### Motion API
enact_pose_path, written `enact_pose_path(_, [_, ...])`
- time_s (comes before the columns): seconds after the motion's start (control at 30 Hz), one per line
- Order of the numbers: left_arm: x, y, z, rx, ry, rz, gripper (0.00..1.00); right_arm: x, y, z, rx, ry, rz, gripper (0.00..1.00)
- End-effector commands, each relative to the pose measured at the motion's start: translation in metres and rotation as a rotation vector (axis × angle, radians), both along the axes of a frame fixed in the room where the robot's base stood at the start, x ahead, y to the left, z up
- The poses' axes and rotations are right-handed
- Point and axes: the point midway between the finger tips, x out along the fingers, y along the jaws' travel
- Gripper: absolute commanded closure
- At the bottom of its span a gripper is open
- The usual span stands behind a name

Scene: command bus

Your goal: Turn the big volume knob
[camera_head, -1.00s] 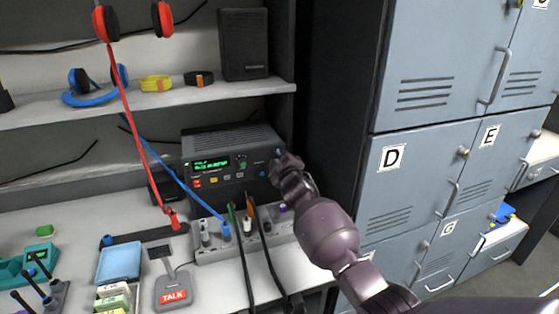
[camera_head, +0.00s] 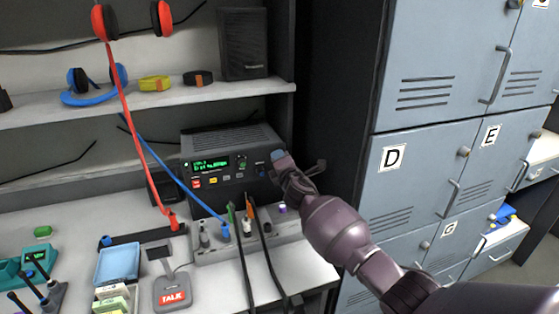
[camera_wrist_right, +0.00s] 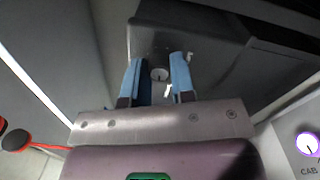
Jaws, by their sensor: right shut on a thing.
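The radio (camera_head: 232,138) is a dark box with a lit green display, standing on the white counter below the shelf. My right gripper (camera_head: 277,158) is at the right end of its front panel and covers the big volume knob in the head view. In the right wrist view, the two blue fingers of the gripper (camera_wrist_right: 158,72) are on either side of a small grey round knob (camera_wrist_right: 159,75), shut on it. Its pointer mark is hard to read. My left gripper is in neither view.
A jack panel (camera_head: 207,256) with plugs and cables stands below the radio. A TALK microphone base (camera_head: 172,289) is in front. Lockers (camera_head: 425,85) stand to the right.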

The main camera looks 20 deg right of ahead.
Motion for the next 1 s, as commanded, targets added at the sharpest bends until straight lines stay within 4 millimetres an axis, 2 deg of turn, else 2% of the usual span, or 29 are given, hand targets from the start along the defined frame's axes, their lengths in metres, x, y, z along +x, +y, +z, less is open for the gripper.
enact_pose_path(0.5, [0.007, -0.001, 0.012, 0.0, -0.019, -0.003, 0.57, 0.0, -0.001, 0.001, -0.45, -0.016, -0.001, 1.0])
enact_pose_path(0.7, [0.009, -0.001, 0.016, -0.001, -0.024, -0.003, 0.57, 0.0, -0.001, 0.001, -0.56, -0.02, -0.001, 1.0])
enact_pose_path(1.0, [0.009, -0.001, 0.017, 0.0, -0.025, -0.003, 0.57, 0.0, -0.001, 0.0, -0.636, -0.022, 0.0, 1.0])
